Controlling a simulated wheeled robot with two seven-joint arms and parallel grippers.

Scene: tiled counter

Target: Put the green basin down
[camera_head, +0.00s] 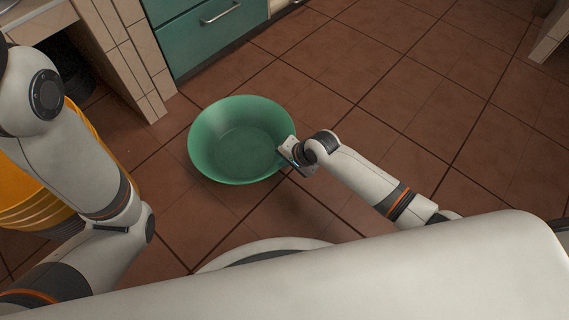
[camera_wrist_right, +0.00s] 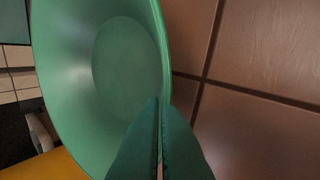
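The green basin (camera_head: 235,145) is a wide round bowl with its open side up, over the tiled floor in the middle of the head view. It looks empty. My right gripper (camera_head: 289,153) is at the basin's right rim, shut on it. In the right wrist view, the two fingers (camera_wrist_right: 160,120) are nearly together at the rim of the basin (camera_wrist_right: 100,70). I cannot tell whether the basin's underside touches the floor. My left arm comes in at the left, but its gripper is not in view.
An orange ribbed container (camera_head: 35,200) stands at the left, partly behind my left arm. A tiled counter leg (camera_head: 125,55) and a green drawer front (camera_head: 215,30) are beyond the basin. Brown floor tiles (camera_head: 430,100) to the right are clear.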

